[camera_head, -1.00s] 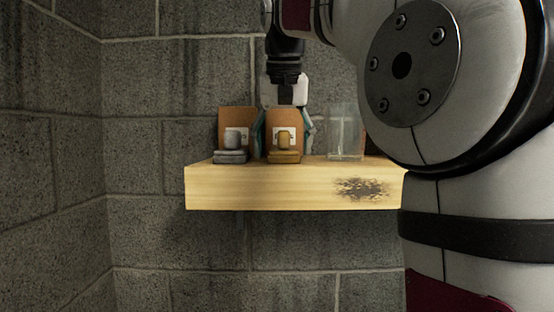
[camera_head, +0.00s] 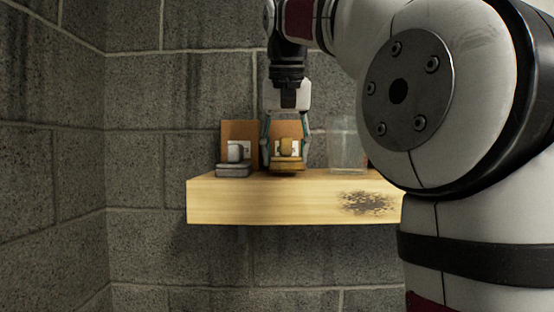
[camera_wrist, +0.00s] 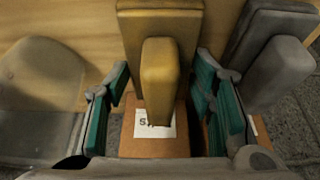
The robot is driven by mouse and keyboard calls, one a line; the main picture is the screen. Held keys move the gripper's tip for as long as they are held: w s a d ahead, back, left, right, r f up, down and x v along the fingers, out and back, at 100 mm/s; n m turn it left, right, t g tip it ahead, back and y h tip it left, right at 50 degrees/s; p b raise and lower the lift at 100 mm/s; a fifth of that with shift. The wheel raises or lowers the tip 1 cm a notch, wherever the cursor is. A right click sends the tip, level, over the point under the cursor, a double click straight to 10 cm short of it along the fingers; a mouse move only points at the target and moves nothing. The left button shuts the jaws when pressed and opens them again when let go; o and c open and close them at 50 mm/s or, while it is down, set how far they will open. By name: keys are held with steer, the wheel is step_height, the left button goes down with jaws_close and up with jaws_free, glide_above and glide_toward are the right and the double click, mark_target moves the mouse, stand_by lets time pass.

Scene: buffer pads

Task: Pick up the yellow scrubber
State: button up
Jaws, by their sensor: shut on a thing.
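The yellow scrubber (camera_head: 288,164), a block with a raised handle, is at the wooden shelf (camera_head: 270,203) in the head view. My gripper (camera_head: 286,160) comes down from above with a finger on each side of it.
A grey scrubber (camera_head: 234,170) stands close on the left, near my finger. A clear glass container (camera_head: 346,158) stands on the right. Brown cards (camera_head: 238,130) with white labels stand behind the scrubbers, before a block wall (camera_head: 180,100).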

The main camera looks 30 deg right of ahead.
steer(key=shift+r, duration=2.85)
steer(key=shift+s+a, duration=0.65)
steer(key=shift+s, duration=0.3)
steer(key=s+a+b, duration=0.2)
steer(key=s+a, duration=0.7)
steer(key=s, duration=0.5)
steer(key=shift+s+a+b, duration=0.25)
steer(key=shift+a+b, duration=0.1)
steer(key=shift+b, duration=0.05)
steer(key=o, duration=0.5)
steer(key=c, duration=0.3)
